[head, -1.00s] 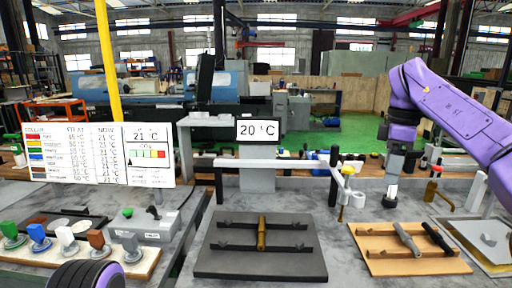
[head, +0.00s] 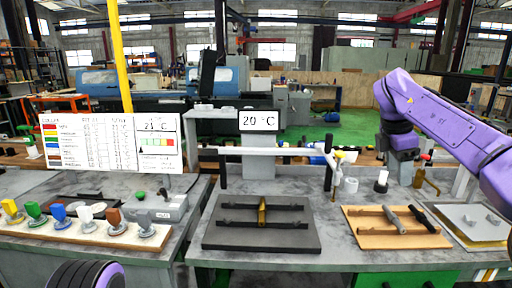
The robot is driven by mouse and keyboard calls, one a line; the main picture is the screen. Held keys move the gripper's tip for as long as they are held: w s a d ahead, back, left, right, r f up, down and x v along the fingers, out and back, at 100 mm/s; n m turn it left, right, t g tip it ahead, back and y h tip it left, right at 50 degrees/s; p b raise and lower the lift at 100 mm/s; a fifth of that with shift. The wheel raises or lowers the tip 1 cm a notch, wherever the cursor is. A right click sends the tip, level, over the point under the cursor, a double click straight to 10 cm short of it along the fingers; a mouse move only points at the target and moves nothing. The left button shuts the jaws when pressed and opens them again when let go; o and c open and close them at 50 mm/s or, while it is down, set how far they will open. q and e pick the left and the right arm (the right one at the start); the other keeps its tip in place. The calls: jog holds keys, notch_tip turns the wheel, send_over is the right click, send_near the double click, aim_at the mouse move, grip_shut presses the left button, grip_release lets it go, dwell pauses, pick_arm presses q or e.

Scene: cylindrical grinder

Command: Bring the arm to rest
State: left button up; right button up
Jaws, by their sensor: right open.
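My right arm (head: 440,112) comes in from the right, purple, bent down at the wrist. Its gripper (head: 405,176) points down over the back right of the bench and is open, with nothing seen between the fingers. A small white and black peg (head: 381,181) stands just left of it, apart from it in the picture. Of my left arm only a purple and black part (head: 88,275) shows at the bottom left edge; its gripper is out of view.
A dark tray (head: 225,237) with a brass-coloured piece lies mid-bench. A wooden tray (head: 370,238) with two rods lies right of it. A white rail and a 20 °C display (head: 259,121) stand behind. Coloured stamps (head: 60,211) stand in a row at left.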

jog(key=w+a+f+n+t+h+b, duration=0.1)
jog(key=w+f+n+t+h, duration=0.3)
jog(key=f+n, duration=0.45)
jog(key=w+a+f+n+t+h, duration=0.1)
jog(key=f+n+t+h, duration=0.1)
jog(key=f+n+h, duration=0.6)
jog(key=s+a+f+n+t+y+b, duration=0.1)
jog(key=s+a+f+n+t+y, duration=0.15)
jog(key=f+n, duration=0.55)
jog(key=s+a+f+n+t+y+b, duration=0.1)
jog(key=s+a+f+n+t+y, duration=0.2)
jog(key=f+n, duration=0.55)
jog(key=s+a+f+n+g+y+b, duration=0.15)
jog(key=s+f+n+g+y, duration=0.35)
jog(key=s+f+n, duration=0.9)
jog(key=s+d+f+g, duration=0.1)
jog(key=s+f, duration=0.3)
jog(key=s, duration=0.4)
jog(key=s+d+f+n+g+y+b, duration=0.1)
jog(key=s+f, duration=0.3)
jog(key=s, duration=0.5)
jog(key=s+d+f+g+b, duration=0.1)
jog(key=s+d+f+g, duration=0.1)
jog(key=s+f, duration=0.3)
jog(key=s+d, duration=0.1)
jog(key=s, duration=0.3)
